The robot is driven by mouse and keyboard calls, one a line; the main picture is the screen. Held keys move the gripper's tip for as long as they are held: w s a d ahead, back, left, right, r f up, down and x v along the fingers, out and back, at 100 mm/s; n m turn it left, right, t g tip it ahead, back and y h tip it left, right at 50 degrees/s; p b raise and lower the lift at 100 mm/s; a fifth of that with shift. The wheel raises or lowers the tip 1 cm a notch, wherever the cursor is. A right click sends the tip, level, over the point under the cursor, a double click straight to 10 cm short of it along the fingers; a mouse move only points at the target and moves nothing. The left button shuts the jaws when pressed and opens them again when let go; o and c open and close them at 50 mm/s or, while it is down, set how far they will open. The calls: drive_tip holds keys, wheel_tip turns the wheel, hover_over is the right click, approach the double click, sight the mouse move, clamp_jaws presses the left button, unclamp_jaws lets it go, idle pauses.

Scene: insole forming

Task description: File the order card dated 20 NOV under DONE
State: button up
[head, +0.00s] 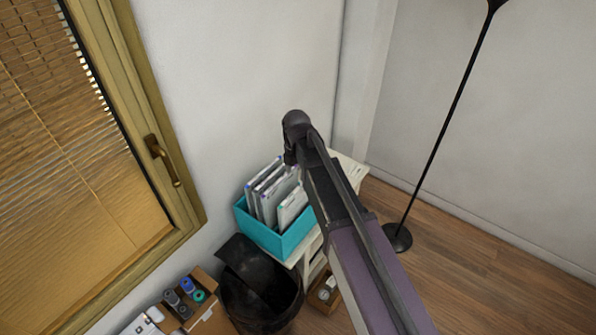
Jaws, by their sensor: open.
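A teal box (253,231) stands on a pale shelf or small table by the wall. Several upright light-grey cards or dividers (268,190) stand in it, some with small blue or green marks on their edges. No date and no DONE label can be read at this size, so I cannot tell which is the 20 NOV card. My arm reaches up from the lower right, and its dark wrist end is just above and behind the box. My gripper's fingers are hidden behind the wrist and arm. The arm also covers the right side of the box.
A black bin (262,300) stands in front of the box. A cardboard box (205,312) with small bottles or rolls is at the lower left. A wooden box (325,292) sits low beside the bin. A black floor lamp (398,238) stands right. A window (70,170) is left.

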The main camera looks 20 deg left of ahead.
drive_tip(key=shift+s+f, duration=0.2)
drive_tip(key=shift+s, duration=0.25)
drive_tip(key=shift+w+f, duration=0.1)
drive_tip(key=s+d+f+m+b, duration=0.3)
drive_tip(key=d+f+m+b, duration=0.4)
drive_tip(key=d+m, duration=0.3)
drive_tip(key=s+d+f+m+b, duration=0.3)
drive_tip(key=d+f+m+b, duration=0.4)
drive_tip(key=d+m, duration=0.4)
drive_tip(key=s+d+f+m+b, duration=0.3)
drive_tip(key=d+f+m+b, duration=0.5)
drive_tip(key=d, duration=0.6)
drive_tip(key=shift+s+m+b, duration=0.3)
drive_tip(key=shift+m, duration=1)
drive_tip(key=shift+f, duration=0.1)
